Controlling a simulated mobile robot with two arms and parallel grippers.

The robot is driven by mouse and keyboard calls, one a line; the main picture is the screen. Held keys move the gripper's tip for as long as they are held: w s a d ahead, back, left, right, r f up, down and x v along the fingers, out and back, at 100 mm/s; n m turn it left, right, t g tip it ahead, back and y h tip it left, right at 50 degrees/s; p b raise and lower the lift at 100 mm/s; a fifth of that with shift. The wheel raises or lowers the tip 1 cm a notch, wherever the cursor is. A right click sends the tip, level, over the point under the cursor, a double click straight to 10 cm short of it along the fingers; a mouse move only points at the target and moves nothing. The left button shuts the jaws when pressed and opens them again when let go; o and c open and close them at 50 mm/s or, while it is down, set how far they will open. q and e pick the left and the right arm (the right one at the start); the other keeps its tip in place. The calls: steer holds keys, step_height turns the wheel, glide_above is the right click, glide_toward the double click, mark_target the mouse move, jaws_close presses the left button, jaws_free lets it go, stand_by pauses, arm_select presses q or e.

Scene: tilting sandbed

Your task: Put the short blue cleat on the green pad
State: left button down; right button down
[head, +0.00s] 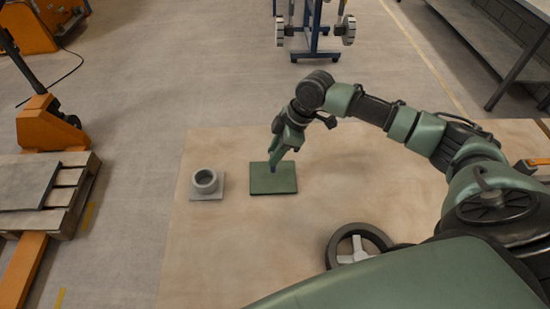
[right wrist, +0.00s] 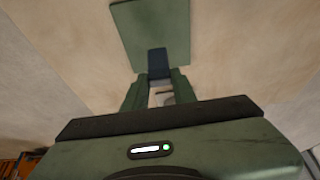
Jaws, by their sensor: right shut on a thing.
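The green pad (head: 286,183) lies flat on the sand-coloured bed in the head view; it also shows at the top of the right wrist view (right wrist: 158,22). My right gripper (head: 273,166) points down over the pad, shut on the short blue cleat (right wrist: 158,64). In the head view only a small dark blue bit of the cleat (head: 272,168) shows below the fingers, against the pad. In the right wrist view the cleat sits between the fingertips and overlaps the pad's near edge. I cannot tell whether it touches the pad. My left gripper is not in view.
A grey ring on a square plate (head: 206,191) stands left of the pad on the bed (head: 235,245). The bed is bare around both. A wooden pallet (head: 66,193) and an orange pallet jack (head: 45,125) are at the left. A blue-framed trolley (head: 315,42) stands behind.

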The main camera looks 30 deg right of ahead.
step_height(320, 180, down, 3)
steer(key=shift+r, duration=0.15)
steer(key=shift+f, duration=0.3)
steer(key=shift+f, duration=0.15)
steer(key=c, duration=1.1)
jaws_free()
steer(key=shift+c, duration=0.2)
steer(key=b+v, duration=0.1)
steer(key=v, duration=1.1)
steer(key=shift+r, duration=0.2)
